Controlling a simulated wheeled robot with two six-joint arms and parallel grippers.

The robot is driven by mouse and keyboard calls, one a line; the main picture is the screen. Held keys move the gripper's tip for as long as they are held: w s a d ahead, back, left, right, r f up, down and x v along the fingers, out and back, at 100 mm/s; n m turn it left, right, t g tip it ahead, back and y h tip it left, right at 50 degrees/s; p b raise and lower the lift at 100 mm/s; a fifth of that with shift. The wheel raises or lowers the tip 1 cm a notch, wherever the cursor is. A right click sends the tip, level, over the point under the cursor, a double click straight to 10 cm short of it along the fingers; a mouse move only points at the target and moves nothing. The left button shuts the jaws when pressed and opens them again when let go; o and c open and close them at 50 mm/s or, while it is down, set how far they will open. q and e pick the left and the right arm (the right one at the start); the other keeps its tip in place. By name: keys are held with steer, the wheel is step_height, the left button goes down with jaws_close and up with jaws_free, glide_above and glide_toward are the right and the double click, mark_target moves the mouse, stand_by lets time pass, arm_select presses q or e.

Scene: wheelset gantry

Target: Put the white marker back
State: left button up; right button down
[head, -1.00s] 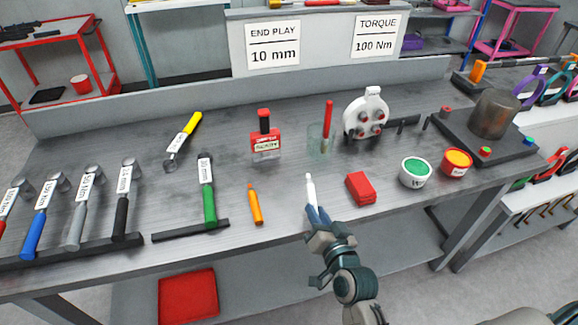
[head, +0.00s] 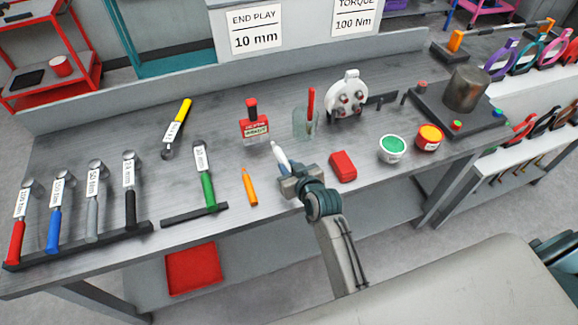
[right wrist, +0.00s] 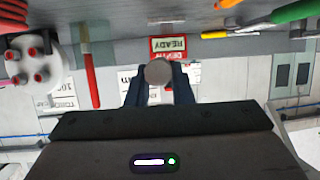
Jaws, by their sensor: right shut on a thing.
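The white marker (head: 278,152) is in my right gripper (head: 285,170), which is shut on it. It leans with its tip up and toward the back, in front of the clear cup and right of the orange marker (head: 249,187). In the right wrist view its round end (right wrist: 158,72) shows between the fingers of my right gripper (right wrist: 160,88). My left gripper is not in view.
A red block (head: 343,166) and green (head: 392,149) and orange-red (head: 429,137) tubs lie to the right. Torque wrenches (head: 95,205) fill the left side.

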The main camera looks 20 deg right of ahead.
steer(key=shift+f+b, duration=0.4)
steer(key=shift+f, duration=0.5)
steer(key=shift+f+b, duration=1.9)
steer(key=shift+f, duration=1.2)
steer(key=shift+f, duration=0.5)
steer(key=c, duration=1.2)
jaws_free()
steer(key=shift+b, duration=0.3)
